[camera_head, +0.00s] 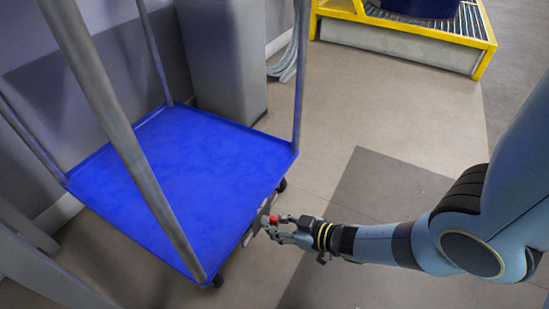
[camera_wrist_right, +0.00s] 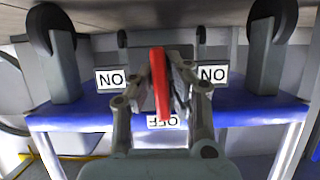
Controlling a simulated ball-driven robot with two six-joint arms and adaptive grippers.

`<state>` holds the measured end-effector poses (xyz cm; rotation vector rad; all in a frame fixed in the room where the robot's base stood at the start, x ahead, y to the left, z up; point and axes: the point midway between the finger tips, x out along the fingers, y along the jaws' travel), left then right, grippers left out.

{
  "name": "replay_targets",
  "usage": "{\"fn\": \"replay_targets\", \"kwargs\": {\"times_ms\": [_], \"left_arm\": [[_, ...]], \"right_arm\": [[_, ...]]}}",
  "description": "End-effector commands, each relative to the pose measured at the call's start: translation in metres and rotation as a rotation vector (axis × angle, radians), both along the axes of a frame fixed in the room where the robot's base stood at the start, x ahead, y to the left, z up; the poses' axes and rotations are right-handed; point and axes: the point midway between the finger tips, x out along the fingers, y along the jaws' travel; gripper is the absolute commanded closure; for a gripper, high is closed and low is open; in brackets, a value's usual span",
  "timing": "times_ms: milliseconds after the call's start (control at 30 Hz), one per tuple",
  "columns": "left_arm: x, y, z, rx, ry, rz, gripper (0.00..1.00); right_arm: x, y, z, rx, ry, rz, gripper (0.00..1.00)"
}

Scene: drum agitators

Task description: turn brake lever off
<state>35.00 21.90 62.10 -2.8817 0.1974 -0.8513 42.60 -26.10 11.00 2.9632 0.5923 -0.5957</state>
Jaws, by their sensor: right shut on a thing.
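The brake lever shows as a red bar (camera_wrist_right: 160,84) in the right wrist view, between my right gripper's fingers, and as a small red spot (camera_head: 274,219) in the head view. My right gripper (camera_head: 271,226) is at the near right edge of the blue cart (camera_head: 190,165), shut on the red lever. In the wrist view the gripper (camera_wrist_right: 168,88) covers part of the plate behind the lever. Two labels reading ON, upside down, flank it, and an upside-down OFF label (camera_wrist_right: 167,122) is partly hidden by the fingers. My left gripper is not in view.
The cart has upright grey posts (camera_head: 125,130) and dark caster wheels (camera_head: 281,185). A grey cabinet (camera_head: 222,55) stands behind it. A yellow-framed platform (camera_head: 400,40) is at the back right. The floor between the platform and my right arm is clear.

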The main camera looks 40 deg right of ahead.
Motion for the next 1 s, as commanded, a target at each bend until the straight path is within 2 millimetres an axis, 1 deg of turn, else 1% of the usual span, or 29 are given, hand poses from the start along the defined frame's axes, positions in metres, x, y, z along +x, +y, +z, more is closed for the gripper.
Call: {"fn": "replay_targets", "kwargs": {"times_ms": [33, 233, 267, 400, 433, 667, 767, 867, 967, 1000], "left_arm": [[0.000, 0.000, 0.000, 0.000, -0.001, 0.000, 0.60], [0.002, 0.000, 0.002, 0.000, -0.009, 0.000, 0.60], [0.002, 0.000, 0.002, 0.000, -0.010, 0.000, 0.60], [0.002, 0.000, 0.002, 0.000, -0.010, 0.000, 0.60], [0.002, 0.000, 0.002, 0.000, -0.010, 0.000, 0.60], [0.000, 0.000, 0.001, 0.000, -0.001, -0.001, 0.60], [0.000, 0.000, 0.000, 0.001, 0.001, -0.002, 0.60], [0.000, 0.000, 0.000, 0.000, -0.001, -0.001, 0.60], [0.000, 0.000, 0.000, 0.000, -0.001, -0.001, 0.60], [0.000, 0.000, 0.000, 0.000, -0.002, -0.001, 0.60]], "right_arm": [[-0.003, 0.005, -0.002, 0.003, 0.006, 0.004, 1.00], [-0.003, 0.005, -0.002, 0.004, 0.005, 0.005, 1.00], [-0.003, 0.005, -0.002, 0.004, 0.005, 0.005, 0.85], [-0.002, 0.004, -0.002, 0.003, 0.003, 0.004, 0.66], [-0.002, 0.004, -0.001, 0.002, 0.003, 0.003, 0.63], [-0.001, 0.002, 0.000, 0.001, 0.000, 0.002, 0.63], [-0.004, 0.000, 0.001, 0.000, 0.000, 0.002, 0.63], [-0.013, -0.004, 0.004, -0.001, 0.000, 0.003, 0.63], [-0.027, -0.009, 0.010, -0.001, 0.002, 0.002, 0.63], [-0.035, -0.012, 0.014, -0.002, 0.001, 0.004, 0.63]]}}
